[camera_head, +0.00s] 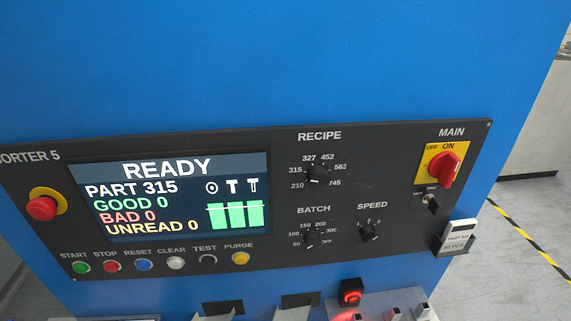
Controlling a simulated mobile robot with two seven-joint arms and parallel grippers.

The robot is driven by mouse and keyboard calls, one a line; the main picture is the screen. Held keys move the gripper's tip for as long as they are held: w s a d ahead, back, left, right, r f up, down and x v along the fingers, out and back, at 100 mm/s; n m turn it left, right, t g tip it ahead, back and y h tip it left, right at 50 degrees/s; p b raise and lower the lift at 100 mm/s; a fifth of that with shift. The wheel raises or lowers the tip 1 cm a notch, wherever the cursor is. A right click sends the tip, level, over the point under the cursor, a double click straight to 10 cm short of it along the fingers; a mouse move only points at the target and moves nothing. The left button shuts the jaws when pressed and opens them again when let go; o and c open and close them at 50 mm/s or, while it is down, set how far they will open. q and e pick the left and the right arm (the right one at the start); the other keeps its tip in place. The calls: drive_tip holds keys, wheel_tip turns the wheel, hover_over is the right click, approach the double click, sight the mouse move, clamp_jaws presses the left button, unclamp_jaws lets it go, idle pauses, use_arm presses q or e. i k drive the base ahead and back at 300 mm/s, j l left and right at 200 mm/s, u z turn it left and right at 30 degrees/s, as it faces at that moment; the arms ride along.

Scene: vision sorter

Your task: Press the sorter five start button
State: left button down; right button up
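The green START button (81,268) is at the lower left of the black control panel (290,250), below its START label. The panel is labelled SORTER 5, with the first letter cut off at the left edge. Its screen (172,198) reads READY, PART 315, GOOD 0, BAD 0, UNREAD 0. Right of the green button are red STOP (109,267), blue RESET (144,265), a whitish CLEAR (176,263), dark TEST (208,260) and yellow PURGE (240,258). Neither gripper shows in this view.
A red emergency button (42,208) on a yellow ring sits above START. RECIPE (317,174), BATCH (312,236) and SPEED (370,232) knobs and a red MAIN switch (444,169) are to the right. A card holder (457,240) juts out at the right edge. Slots and a red-lit fixture (350,296) lie below.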

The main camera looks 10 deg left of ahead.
sight(80, 269)
drive_tip(key=k+j+u, duration=0.1)
drive_tip(key=u, duration=1.35)
